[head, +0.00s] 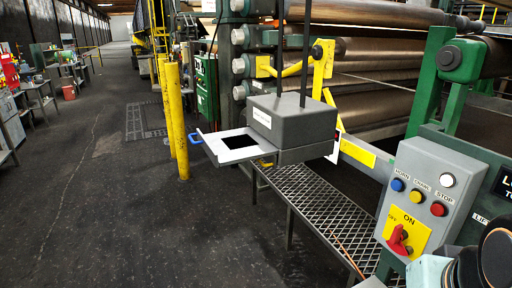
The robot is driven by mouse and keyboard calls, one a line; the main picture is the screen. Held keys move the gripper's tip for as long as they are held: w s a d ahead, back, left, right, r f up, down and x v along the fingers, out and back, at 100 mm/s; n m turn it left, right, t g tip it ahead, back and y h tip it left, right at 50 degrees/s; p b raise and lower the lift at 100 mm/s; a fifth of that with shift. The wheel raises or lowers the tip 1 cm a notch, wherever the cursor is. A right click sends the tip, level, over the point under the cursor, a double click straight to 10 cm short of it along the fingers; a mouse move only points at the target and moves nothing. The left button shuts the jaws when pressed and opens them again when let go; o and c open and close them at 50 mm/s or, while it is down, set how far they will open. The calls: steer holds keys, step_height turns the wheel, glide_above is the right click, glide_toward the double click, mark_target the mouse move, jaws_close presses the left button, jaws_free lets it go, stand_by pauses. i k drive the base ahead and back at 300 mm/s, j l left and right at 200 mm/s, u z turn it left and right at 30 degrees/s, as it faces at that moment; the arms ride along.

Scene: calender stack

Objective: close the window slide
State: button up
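The window slide (221,153) is a flat pale plate with a dark square opening (240,142). It sticks out to the left from a grey box (292,122) and lies level. A blue handle (195,138) is at the slide's outer left end. The box hangs under two dark vertical rods and has a white label on its front. My gripper's fingers do not show. Only part of my arm is at the bottom right corner, well apart from the slide, and nothing of mine touches the handle.
A metal grating step (318,205) lies below the box. A grey control panel (426,195) with buttons and a red switch stands at the right. Yellow posts (176,122) stand behind the slide's left side. Large rollers (375,62) fill the back right. The floor (110,210) at left is open.

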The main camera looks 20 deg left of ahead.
mark_target(229, 147)
steer(key=u, duration=1.2)
steer(key=i+z, duration=0.2)
steer(key=i, duration=0.3)
steer(key=i+l+u, duration=0.2)
steer(key=j+z, duration=0.1)
steer(key=z, duration=0.2)
